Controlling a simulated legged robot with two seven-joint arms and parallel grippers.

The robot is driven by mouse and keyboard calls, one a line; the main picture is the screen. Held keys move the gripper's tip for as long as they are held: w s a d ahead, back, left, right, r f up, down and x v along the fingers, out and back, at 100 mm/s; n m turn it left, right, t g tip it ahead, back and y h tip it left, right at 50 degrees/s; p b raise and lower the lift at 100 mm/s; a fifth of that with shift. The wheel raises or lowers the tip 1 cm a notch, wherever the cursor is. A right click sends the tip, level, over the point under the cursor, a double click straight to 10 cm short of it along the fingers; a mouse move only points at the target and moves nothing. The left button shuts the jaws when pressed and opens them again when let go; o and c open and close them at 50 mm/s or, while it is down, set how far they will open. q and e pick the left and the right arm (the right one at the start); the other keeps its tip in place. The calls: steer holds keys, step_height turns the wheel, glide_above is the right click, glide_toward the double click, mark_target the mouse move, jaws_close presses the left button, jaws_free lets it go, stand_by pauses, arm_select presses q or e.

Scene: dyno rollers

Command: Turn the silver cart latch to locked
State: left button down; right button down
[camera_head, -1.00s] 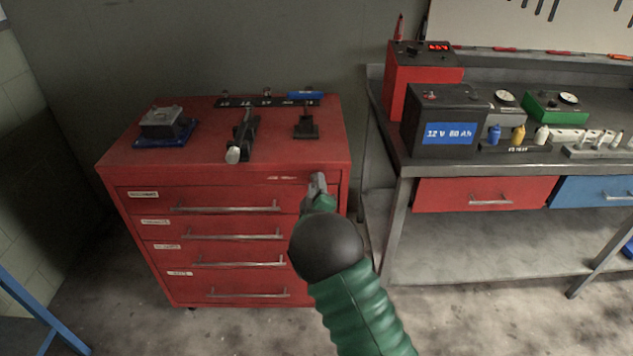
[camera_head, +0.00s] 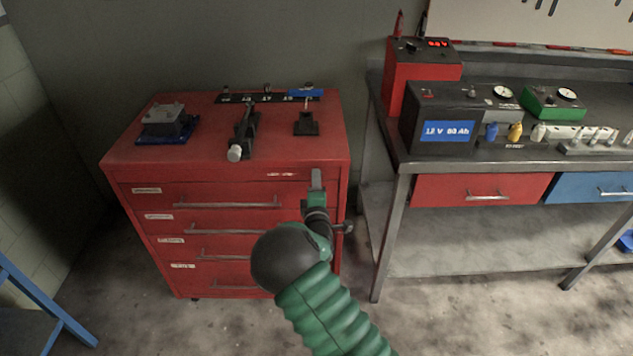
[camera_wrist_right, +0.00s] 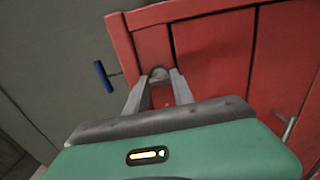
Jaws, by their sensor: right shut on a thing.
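The red tool cart (camera_head: 130,200) stands at the left, with several drawers in its front. My right gripper (camera_head: 317,182) is at the upper right of the cart's front, just under the top edge. In the right wrist view its fingers (camera_wrist_right: 160,88) are closed around a small silver piece against the red front, the cart latch (camera_wrist_right: 158,74). The fingers hide most of the latch, so I cannot tell its exact angle. In the head view the latch is hidden by the gripper. My left gripper is not in view.
A workbench (camera_head: 385,230) stands to the right, with a battery (camera_head: 425,130) on it and a gap beside the cart. Tools and a dark block (camera_head: 165,122) lie on the cart top. A blue bar (camera_wrist_right: 103,76) shows in the right wrist view.

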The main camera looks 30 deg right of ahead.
steer(key=shift+a+f, duration=0.2)
steer(key=shift+f, duration=0.1)
steer(key=c, duration=1.5)
jaws_free()
steer(key=o, duration=0.4)
steer(key=shift+w+r, duration=0.1)
steer(key=shift+r, duration=0.1)
steer(key=p+v, duration=0.1)
steer(key=v, duration=1.6)
steer(key=shift+d+p, duration=0.1)
steer(key=shift+p, duration=0.2)
